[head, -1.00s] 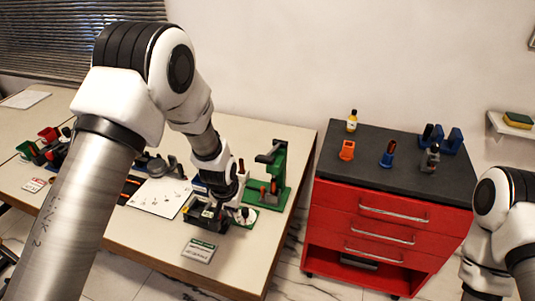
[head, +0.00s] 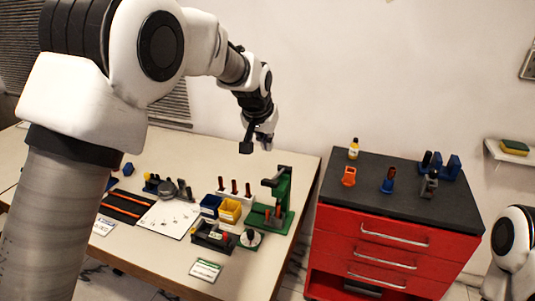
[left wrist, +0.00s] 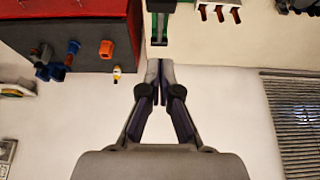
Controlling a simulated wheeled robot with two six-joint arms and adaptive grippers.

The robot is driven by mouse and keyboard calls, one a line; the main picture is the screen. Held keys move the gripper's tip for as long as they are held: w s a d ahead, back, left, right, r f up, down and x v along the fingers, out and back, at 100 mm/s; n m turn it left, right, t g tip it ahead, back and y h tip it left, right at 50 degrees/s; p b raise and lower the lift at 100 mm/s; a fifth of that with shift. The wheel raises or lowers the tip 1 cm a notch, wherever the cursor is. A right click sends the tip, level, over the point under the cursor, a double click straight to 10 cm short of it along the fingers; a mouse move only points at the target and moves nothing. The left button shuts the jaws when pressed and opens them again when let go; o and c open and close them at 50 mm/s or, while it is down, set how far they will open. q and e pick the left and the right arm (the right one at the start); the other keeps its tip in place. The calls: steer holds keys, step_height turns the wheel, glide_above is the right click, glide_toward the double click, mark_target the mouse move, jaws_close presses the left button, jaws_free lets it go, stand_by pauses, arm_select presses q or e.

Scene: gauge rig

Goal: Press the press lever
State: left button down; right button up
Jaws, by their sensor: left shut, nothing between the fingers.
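The green press (head: 284,190) stands upright near the right end of the table, with a dark arm reaching left from its top. I cannot clearly tell the lever apart from the rest of the press. The press also shows at the top edge of the left wrist view (left wrist: 161,30), partly cut off. My left gripper (head: 263,143) is above and a little left of the press in the head view, apart from it. In the left wrist view its fingers (left wrist: 160,68) are together with nothing between them. My right gripper is out of view.
A white sign (head: 205,269) lies in front. A red drawer cabinet (head: 390,235) stands right, across a gap.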

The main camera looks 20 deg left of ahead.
arm_select(q)
steer(key=p, duration=0.3)
glide_above(271, 180)
step_height(271, 180, down, 8)
steer(key=shift+f, duration=0.1)
steer(key=shift+s+f+p, duration=0.3)
steer(key=shift+f, duration=0.35)
steer(key=shift+s+f+p, duration=0.25)
steer(key=shift+f+p, duration=0.05)
steer(key=shift+f, duration=0.3)
steer(key=shift+s+f, duration=0.25)
steer(key=shift+f, duration=0.15)
steer(key=shift+w+f, duration=0.1)
